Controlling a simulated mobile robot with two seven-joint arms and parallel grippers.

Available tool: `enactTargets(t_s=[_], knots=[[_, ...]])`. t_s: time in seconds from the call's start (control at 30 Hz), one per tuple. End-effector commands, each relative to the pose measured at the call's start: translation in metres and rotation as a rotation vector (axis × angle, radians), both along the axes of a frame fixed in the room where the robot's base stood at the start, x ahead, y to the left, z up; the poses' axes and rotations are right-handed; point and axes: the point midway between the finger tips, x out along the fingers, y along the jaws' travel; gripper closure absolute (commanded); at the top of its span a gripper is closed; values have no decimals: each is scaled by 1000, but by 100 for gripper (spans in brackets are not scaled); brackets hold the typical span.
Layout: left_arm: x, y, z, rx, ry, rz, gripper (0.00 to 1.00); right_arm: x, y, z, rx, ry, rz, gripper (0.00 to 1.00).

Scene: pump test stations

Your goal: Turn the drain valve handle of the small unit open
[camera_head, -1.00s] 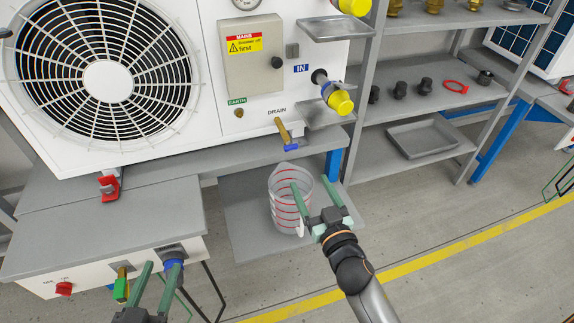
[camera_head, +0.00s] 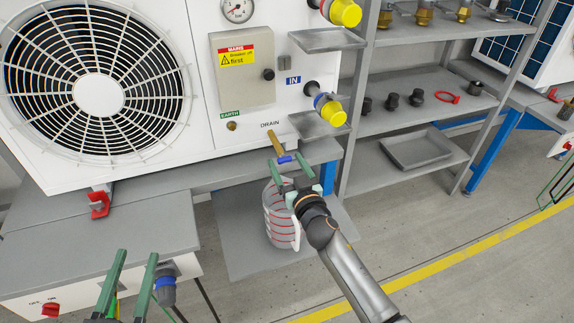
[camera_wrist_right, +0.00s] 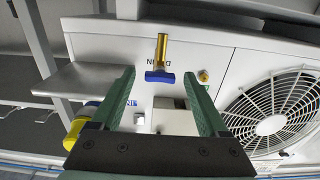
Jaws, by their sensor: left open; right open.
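The drain valve is a brass stub (camera_head: 275,143) under the DRAIN label on the white fan unit (camera_head: 222,138), with a blue handle (camera_head: 286,159) at its lower end. My right gripper (camera_head: 287,172) is open just below and in front of the handle. In the right wrist view the blue handle (camera_wrist_right: 160,77) lies crosswise between the open fingers, with a gap on both sides. How far it sits from the fingertips in depth is hard to tell. My left gripper (camera_head: 137,255) is open and empty at the lower left, over the front of the grey bench.
A clear jug with red rings (camera_head: 281,232) stands on a low grey shelf (camera_head: 235,250) below the drain, partly behind my right gripper. A small grey tray (camera_head: 318,125) and a yellow-capped inlet (camera_head: 330,110) are close to the right. A grey bench (camera_head: 100,235) is at left.

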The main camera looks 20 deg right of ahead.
Motion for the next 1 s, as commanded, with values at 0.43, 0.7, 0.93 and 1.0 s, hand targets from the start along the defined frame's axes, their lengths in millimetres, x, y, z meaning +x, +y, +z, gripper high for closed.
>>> enactTargets(t_s=[0.43, 0.7, 0.93, 1.0], knots=[[0, 0, 3, 0, -13, -2, 50, 3, 0, 0, 0, 1, 0, 35], [0, 0, 3, 1, -12, -1, 50, 3, 0, 0, 0, 1, 0, 65], [0, 0, 3, 1, -12, -1, 50, 3, 0, 0, 0, 1, 0, 91], [0, 0, 3, 1, -12, -1, 50, 3, 0, 0, 0, 1, 0, 99]])
